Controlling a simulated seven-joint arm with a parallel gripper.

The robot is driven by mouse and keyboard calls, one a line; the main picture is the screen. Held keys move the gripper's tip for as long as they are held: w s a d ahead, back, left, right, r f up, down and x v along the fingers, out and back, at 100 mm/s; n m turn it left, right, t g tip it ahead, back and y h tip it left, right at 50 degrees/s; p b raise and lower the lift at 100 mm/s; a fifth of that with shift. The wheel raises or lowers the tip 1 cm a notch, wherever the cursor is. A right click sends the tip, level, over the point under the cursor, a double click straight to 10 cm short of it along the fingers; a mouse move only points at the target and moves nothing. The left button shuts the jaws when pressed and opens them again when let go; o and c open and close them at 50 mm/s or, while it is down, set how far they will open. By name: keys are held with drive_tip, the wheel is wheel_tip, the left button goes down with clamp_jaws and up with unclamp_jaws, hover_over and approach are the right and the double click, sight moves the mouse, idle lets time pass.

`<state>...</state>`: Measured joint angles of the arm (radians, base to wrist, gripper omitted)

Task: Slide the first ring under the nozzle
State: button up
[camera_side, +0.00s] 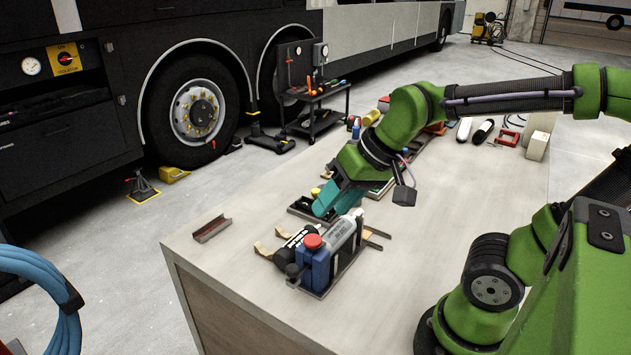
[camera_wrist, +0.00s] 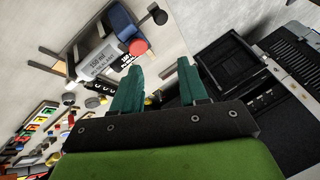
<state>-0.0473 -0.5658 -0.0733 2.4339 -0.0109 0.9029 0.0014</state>
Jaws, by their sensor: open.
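My gripper (camera_side: 338,198) has teal fingers and hangs over the bench, just behind the bottles in the side view. In the wrist view my gripper (camera_wrist: 157,72) shows its two fingers spread apart with nothing between them. A grey cylinder (camera_side: 340,234) with printed text and a dark labelled cylinder (camera_side: 297,240) lie beside a blue container (camera_side: 316,268) with a red cap. The grey cylinder (camera_wrist: 97,60) and blue container (camera_wrist: 122,22) also show in the wrist view. Small dark round pieces (camera_wrist: 92,102) lie near them. I cannot clearly make out a ring or nozzle; the fingers may hide parts.
A metal angle piece (camera_side: 212,229) lies near the bench's left edge. Several trays and small parts sit behind my gripper along the bench. The bench (camera_side: 470,200) has clear room to the right. A bus (camera_side: 200,60) and a tool cart (camera_side: 318,98) stand beyond on the floor.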

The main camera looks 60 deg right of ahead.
drive_tip(key=w+d+f+m+g+h, duration=0.1)
drive_tip(key=w+d+f+m+g, duration=0.15)
drive_tip(key=w+d, duration=0.5)
drive_tip(key=m+g+h, duration=0.1)
drive_tip(key=m+h, duration=0.4)
drive_tip(key=m, duration=0.1)
approach(315, 191)
drive_tip(key=x, duration=0.8)
drive_tip(key=shift+f, duration=0.1)
clamp_jaws()
